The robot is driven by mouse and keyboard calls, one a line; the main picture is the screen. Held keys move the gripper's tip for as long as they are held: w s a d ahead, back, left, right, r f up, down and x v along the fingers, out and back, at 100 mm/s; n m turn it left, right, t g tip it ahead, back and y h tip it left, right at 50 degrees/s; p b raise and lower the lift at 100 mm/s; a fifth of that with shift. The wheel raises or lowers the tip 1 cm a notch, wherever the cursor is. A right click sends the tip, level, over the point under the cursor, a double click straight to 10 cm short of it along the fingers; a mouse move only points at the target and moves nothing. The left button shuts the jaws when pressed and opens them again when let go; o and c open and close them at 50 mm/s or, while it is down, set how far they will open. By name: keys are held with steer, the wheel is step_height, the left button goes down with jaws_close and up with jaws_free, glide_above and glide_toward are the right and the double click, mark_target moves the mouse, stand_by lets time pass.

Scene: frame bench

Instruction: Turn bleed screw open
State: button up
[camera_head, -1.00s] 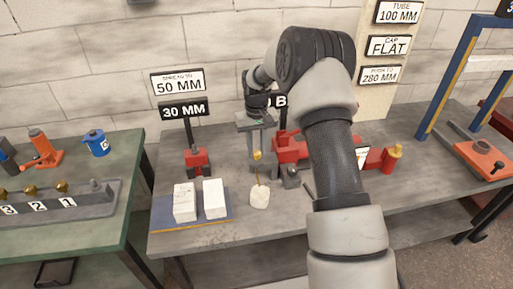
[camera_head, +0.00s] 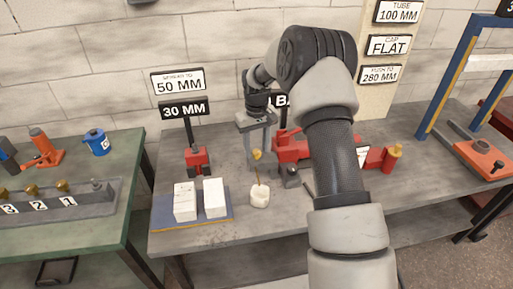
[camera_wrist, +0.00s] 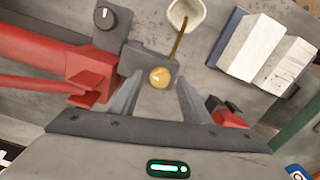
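The bleed screw, a round brass head with a pale slot mark (camera_wrist: 160,77), sits at the end of a grey block (camera_wrist: 148,62) in the wrist view. My gripper (camera_wrist: 158,88) is open, with one finger on each side of the screw head. I see no clear contact between the fingers and the head. A thin brown tube (camera_wrist: 179,40) runs from by the block into a white cup (camera_wrist: 186,13). In the head view the brass piece (camera_head: 257,154) shows below my gripper, above the cup (camera_head: 260,196).
The red tool body (camera_wrist: 85,65) lies close to the left of my fingers, with a black knob (camera_wrist: 106,17) nearby. White blocks (camera_head: 214,198) stand on a blue mat (camera_head: 160,215). A red tool with a 30 MM sign (camera_head: 184,109) stands behind them.

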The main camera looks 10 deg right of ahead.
step_height(320, 180, up, 17)
steer(key=p, duration=0.1)
steer(key=shift+r, duration=0.2)
stand_by(0.4)
step_height(320, 180, up, 9)
steer(key=t+p, duration=0.1)
steer(key=p, duration=0.2)
glide_above(256, 151)
steer(key=s, duration=0.4)
steer(key=s+r+t+p, duration=0.2)
steer(key=s+r, duration=0.7)
steer(key=s, duration=0.2)
steer(key=s+r+m+t+p, duration=0.2)
steer(key=s+p, duration=0.2)
steer(key=s, duration=1.6)
steer(key=shift+r+t+p, duration=0.3)
steer(key=shift+r+p, duration=0.05)
steer(key=shift+p, duration=0.05)
